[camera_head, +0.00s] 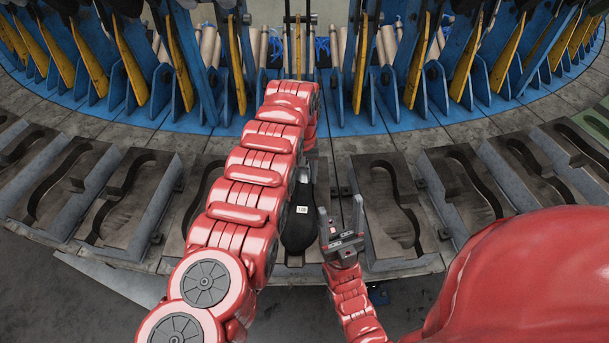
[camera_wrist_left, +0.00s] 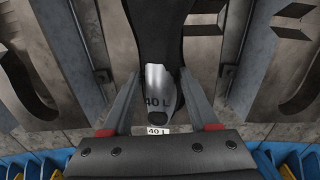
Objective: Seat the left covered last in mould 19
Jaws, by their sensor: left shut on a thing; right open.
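The covered last (camera_head: 300,232) is a black shoe shape in the middle of the head view, partly behind my left arm. It lies over the mould row, toe toward me; I cannot tell whether it touches a mould. A small white tag on it seems to read 19. In the left wrist view the last (camera_wrist_left: 158,78) shows bare grey metal marked 40 L inside its black cover. My right gripper (camera_head: 341,228) is open and empty, just right of the last.
Open grey moulds with sole-shaped cavities stand on both sides, such as one on the right (camera_head: 385,205) and one on the left (camera_head: 125,200). Behind them is a blue ring (camera_head: 395,122) with yellow levers (camera_head: 361,65). Dark floor shows in front.

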